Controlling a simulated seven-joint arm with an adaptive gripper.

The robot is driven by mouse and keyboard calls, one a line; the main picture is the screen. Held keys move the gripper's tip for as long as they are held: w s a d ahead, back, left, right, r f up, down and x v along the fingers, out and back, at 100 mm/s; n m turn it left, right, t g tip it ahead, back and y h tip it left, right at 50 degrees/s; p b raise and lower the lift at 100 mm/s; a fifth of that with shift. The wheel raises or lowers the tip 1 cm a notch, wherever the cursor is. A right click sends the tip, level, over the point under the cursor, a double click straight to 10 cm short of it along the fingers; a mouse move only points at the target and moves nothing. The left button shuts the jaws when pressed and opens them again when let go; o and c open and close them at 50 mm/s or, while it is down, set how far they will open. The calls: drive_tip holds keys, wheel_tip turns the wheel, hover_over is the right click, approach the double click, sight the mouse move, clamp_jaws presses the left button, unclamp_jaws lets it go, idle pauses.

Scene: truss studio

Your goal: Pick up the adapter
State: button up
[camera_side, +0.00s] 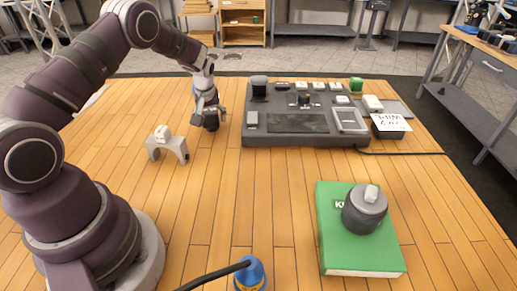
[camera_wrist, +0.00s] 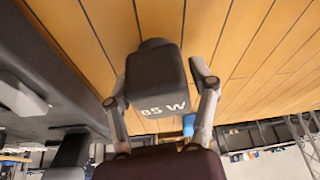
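The adapter, a dark grey block marked "85 W" (camera_wrist: 160,88), is between the two fingers of my gripper (camera_wrist: 160,75) in the wrist view. The fingertips lie close along its left and right sides; I cannot tell whether they press on it. In the side view my gripper (camera_side: 207,104) points down at the left of the grey console. The dark adapter (camera_side: 211,121) is at its fingertips, low over or on the wooden table; a gap below it cannot be made out.
A grey console (camera_side: 262,141) with small items stands right of the gripper. A grey arch-shaped stand (camera_side: 158,150) is at the left. A green book (camera_side: 335,257) bears a dark round object (camera_side: 362,213). A blue cone-shaped thing (camera_side: 251,275) with a cable is at the front. The middle table is clear.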

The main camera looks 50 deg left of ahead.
drive_tip(key=c, duration=0.8)
